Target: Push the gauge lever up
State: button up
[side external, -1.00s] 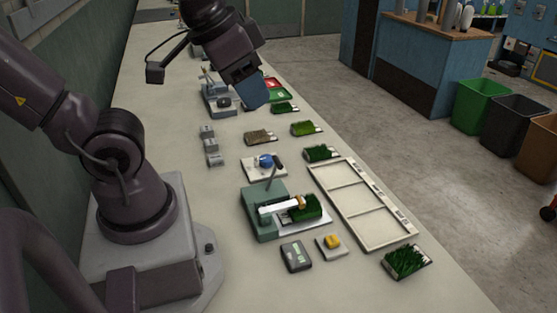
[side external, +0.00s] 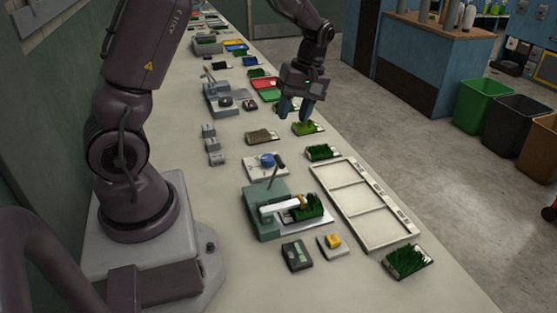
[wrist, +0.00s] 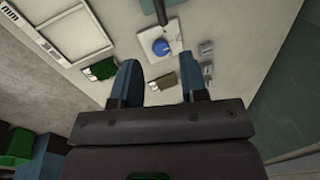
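The gauge is a grey-green device (side external: 257,220) on the bench with a white arm (side external: 279,207) reaching over a green turf sample (side external: 309,208). A thin grey lever (side external: 273,177) rises from it, leaning slightly to the right. In the wrist view, part of the green body (wrist: 225,18) shows at the top edge, with a dark rod that looks like the lever (wrist: 160,12). My gripper (side external: 296,110) is in the air beyond the gauge, well apart from it, with its fingers pointing down. Its two blue fingers are spread and empty in the wrist view (wrist: 163,76).
A plate with a blue knob (side external: 267,160) sits just behind the gauge. A white framed tray (side external: 343,172) lies to its right. A dark box (side external: 296,256) and a yellow-button box (side external: 332,245) stand in front. Several turf samples and small grey blocks (side external: 213,145) lie nearby.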

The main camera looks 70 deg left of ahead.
aim_at(279, 158)
jog(key=shift+n, duration=0.5)
jog(key=x, duration=1.3)
jog(key=shift+s+r, duration=0.1)
jog(key=shift+s, duration=0.05)
grip_shut()
